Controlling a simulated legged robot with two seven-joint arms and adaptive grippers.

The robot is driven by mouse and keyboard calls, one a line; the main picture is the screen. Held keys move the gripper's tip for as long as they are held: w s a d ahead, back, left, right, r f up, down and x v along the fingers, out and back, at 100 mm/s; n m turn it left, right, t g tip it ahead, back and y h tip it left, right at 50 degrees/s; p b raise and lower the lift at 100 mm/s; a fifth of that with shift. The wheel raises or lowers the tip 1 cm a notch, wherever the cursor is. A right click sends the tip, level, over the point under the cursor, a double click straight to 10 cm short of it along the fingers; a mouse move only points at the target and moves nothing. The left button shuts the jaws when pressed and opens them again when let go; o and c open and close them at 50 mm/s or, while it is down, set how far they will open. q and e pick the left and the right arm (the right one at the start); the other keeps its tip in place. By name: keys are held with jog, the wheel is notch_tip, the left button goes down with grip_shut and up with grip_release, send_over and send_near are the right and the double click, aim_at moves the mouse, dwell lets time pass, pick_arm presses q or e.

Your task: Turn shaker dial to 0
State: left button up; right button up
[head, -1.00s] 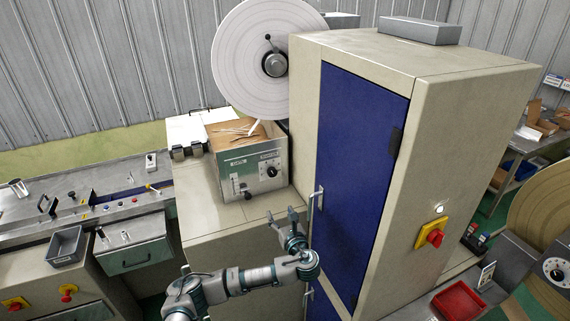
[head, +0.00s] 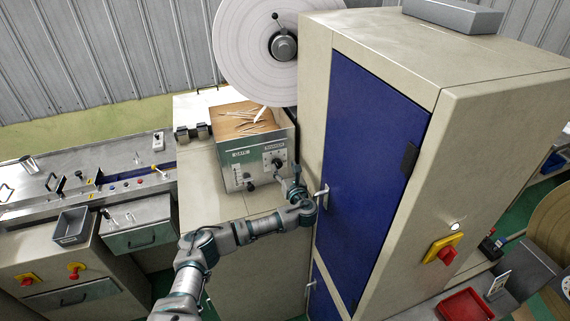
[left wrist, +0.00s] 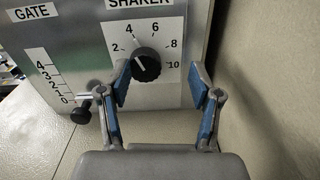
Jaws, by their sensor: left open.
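In the head view the dial (head: 277,163) sits on the front of the feeder box (head: 240,158). My left gripper (left wrist: 160,90) is open and empty in the left wrist view, its blue-padded fingers either side of and just in front of the dial. In the head view the left gripper (head: 290,185) is just below and right of the dial. My right gripper is not in view.
The gate lever (left wrist: 81,112) with a black knob stands left of the fingers beside its own scale. The tall cabinet (head: 365,170) with a blue door and handle is close on the right. Wooden sticks (head: 250,118) lie on top of the box.

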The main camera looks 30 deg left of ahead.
aim_at(278, 165)
pick_arm(q)
jog(key=a, duration=0.3)
jog(key=shift+w+a+f, duration=0.1)
jog(key=shift+w+a, duration=0.05)
jog(key=shift+a, duration=0.1)
jog(key=shift+w+a+f, duration=0.1)
jog(key=shift+a+f, duration=0.1)
jog(key=shift+a, duration=0.3)
jog(key=shift+w+a+f, duration=0.1)
jog(key=shift+a+f, duration=0.05)
jog(key=shift+a, duration=0.3)
jog(key=shift+d, duration=0.2)
jog(key=shift+c, duration=0.7)
jog(key=shift+w+d+r, duration=0.1)
jog(key=shift+d+r, duration=0.15)
jog(key=shift+d, duration=0.75)
jog(key=c, duration=1)
jog(key=shift+a, duration=0.3)
jog(key=shift+r, duration=0.1)
jog(key=shift+n, duration=0.3)
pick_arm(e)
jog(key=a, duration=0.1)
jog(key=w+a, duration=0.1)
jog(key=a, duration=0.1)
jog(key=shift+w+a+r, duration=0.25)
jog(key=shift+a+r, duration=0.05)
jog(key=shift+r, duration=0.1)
